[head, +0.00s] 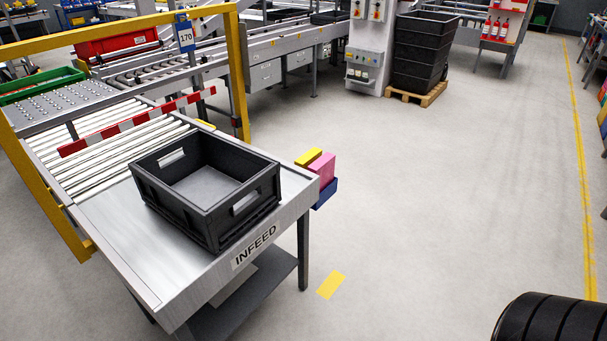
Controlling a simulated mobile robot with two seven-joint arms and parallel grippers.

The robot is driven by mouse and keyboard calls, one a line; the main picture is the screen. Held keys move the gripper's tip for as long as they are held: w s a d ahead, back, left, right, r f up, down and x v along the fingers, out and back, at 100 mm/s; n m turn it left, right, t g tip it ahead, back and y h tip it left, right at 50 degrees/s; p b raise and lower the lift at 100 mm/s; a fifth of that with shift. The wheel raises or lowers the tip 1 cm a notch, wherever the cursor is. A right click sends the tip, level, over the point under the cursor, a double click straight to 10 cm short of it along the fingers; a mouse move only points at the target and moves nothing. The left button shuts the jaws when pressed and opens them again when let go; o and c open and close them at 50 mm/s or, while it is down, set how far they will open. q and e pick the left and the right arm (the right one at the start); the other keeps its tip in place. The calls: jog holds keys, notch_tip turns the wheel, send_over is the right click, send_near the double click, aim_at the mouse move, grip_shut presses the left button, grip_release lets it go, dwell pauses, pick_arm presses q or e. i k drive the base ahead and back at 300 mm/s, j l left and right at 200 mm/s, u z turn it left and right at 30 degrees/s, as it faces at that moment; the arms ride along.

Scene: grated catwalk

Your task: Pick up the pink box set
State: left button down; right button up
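A pink box (322,168) shows at the right edge of the infeed table in the head view. A yellow piece (308,157) is beside it on the left, and a blue piece (325,193) is below it. The table's edge hides part of this group, so I cannot tell what it rests on or whether the pieces are joined. Neither of my grippers is in view.
An empty black crate (256,206) stands on the metal infeed table (120,240), left of the pink box. A yellow frame (238,75) spans the roller conveyor.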

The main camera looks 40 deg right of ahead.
aim_at(324, 167)
jog(key=i+l+u, duration=0.15)
jog(key=l, duration=0.3)
jog(key=l+u, duration=0.2)
jog(key=l, duration=0.7)
jog(key=i+l, duration=0.1)
jog(key=l, duration=0.4)
jog(key=u, duration=0.05)
